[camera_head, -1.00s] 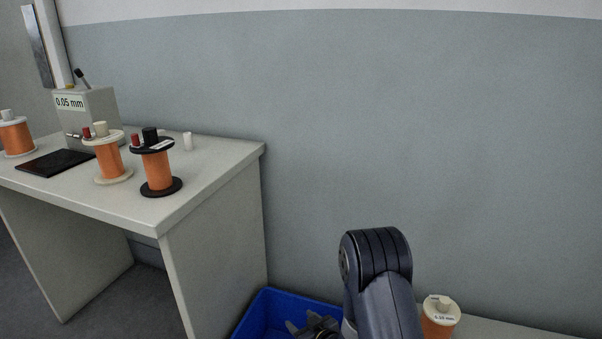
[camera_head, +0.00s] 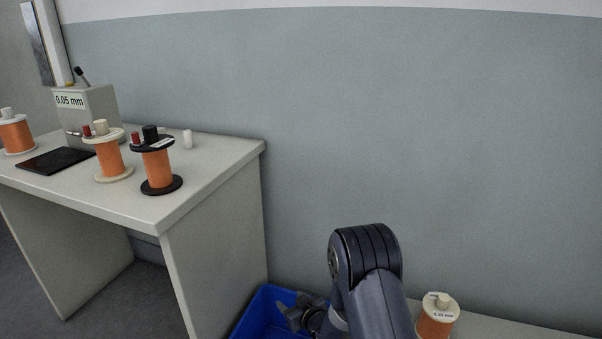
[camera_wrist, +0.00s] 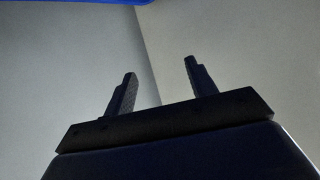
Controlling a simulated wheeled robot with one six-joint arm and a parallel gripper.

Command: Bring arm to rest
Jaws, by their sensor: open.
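My gripper (camera_wrist: 160,78) is open in the wrist view, its two dark fingers apart with nothing between them. Behind the fingers are plain grey surfaces. In the head view my arm stands at the bottom centre, in front of the wall. The dark end of my arm is partly visible above the blue bin (camera_head: 262,302), and its fingertips cannot be made out clearly there. A blue edge, likely of the bin, also shows along the top of the wrist view (camera_wrist: 90,2).
A light grey table (camera_head: 215,178) stands at left with several copper-coloured wire spools, including a black-flanged one (camera_head: 158,170), a grey box labelled 0.05 mm (camera_head: 92,112) and a dark pad (camera_head: 55,160). Another spool (camera_head: 436,318) stands on a low surface right of my arm.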

